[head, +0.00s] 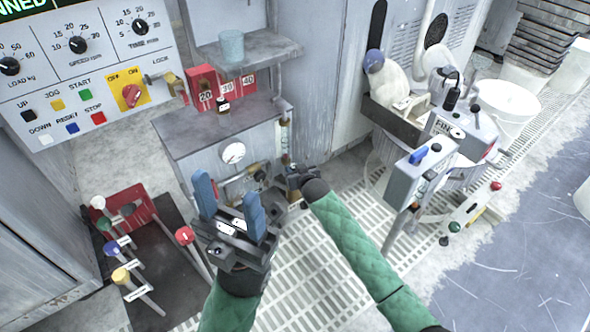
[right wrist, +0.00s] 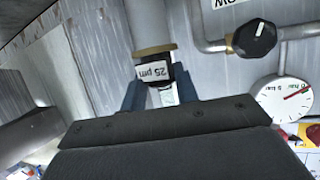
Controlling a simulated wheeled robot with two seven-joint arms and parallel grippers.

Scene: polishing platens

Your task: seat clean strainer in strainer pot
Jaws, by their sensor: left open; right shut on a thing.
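In the right wrist view, my right gripper (right wrist: 160,92) is shut on a dark strainer (right wrist: 153,74) with a white label reading "25 µm", upside down in the picture. The strainer's end meets the brass rim of a grey cylinder (right wrist: 150,25), which looks like the strainer pot. How far it sits inside I cannot tell. In the head view, my right gripper (head: 296,180) is low in front of the grey cabinet, and its strainer is too small to make out. My left gripper (head: 228,198) is open and empty, with blue fingers apart.
A pressure gauge (right wrist: 285,103) and a black valve knob (right wrist: 254,38) are right of the pot in the wrist view. A rack of colour-knobbed handles (head: 125,225) stands at left. A control box (head: 418,175) on a post is right of my right arm. Floor grating lies between.

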